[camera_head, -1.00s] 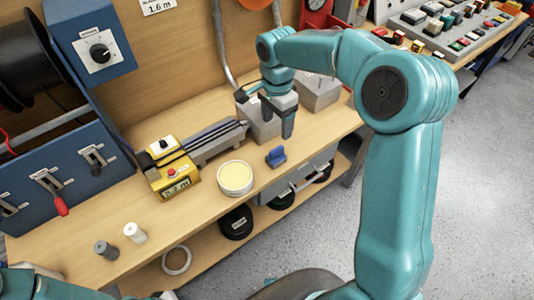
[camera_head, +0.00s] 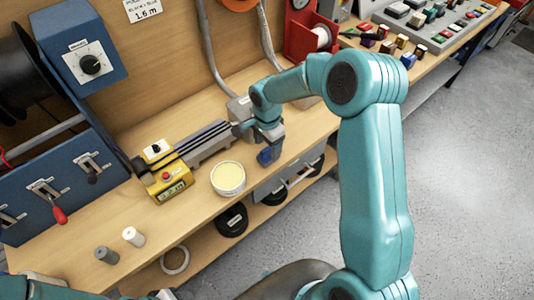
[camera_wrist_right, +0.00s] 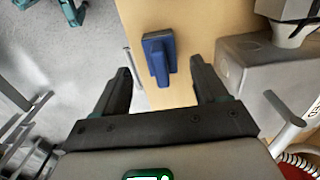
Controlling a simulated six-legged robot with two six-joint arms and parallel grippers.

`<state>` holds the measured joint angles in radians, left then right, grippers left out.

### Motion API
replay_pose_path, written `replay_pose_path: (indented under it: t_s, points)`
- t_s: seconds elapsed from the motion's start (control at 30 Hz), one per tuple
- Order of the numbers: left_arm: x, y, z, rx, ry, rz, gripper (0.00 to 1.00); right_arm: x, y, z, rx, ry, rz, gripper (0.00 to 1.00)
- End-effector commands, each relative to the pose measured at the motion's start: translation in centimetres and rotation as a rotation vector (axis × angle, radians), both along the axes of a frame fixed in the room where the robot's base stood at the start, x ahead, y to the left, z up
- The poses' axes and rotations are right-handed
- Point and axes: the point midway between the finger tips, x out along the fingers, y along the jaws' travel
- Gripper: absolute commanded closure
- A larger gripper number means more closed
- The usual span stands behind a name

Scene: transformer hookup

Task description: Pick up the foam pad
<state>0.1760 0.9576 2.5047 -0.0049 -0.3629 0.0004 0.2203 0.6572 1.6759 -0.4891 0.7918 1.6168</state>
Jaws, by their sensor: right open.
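The foam pad (camera_head: 264,157) appears to be the small blue block with a raised grip. It lies on the wooden bench near its front edge, partly hidden by my right gripper (camera_head: 270,138) in the head view. In the right wrist view the blue pad (camera_wrist_right: 158,52) lies between and just beyond the fingertips of my right gripper (camera_wrist_right: 160,75). That gripper is open and empty, pointing down over the pad. My left gripper is not in view; only part of the left arm shows at the lower left.
A white tub with a yellow top (camera_head: 228,178) and a yellow device with a display (camera_head: 168,176) stand left of the pad. A grey block (camera_head: 240,108) stands behind the gripper. Grey and white cylinders (camera_head: 133,236) stand at the front left. A shelf runs below the bench.

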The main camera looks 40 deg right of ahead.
Motion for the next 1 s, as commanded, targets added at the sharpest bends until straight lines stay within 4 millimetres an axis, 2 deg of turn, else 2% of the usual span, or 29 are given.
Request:
replay_pose_path:
  t_s: [0.03, 0.2, 0.43, 0.6, 0.63, 1.0]
  points:
    - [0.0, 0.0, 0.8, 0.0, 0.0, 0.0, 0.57, 0.0, 0.1, -0.6, 0.001, 0.004, 0.001, 0.28]
    - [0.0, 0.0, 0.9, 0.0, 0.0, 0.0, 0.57, 0.1, 0.1, -2.5, 0.001, 0.001, 0.001, 0.28]
    - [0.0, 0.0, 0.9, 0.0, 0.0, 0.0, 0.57, 0.1, 0.1, -2.7, 0.0, -0.001, 0.001, 0.28]
    - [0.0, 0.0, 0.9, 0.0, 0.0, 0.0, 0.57, 0.1, 0.1, -2.7, 0.0, -0.001, 0.0, 0.83]
    - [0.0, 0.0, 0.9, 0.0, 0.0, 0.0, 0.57, 0.1, 0.1, -2.7, 0.0, -0.001, 0.0, 0.89]
    - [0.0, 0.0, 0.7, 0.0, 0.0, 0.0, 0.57, 0.1, 0.1, -2.2, -0.001, -0.002, 0.0, 0.89]
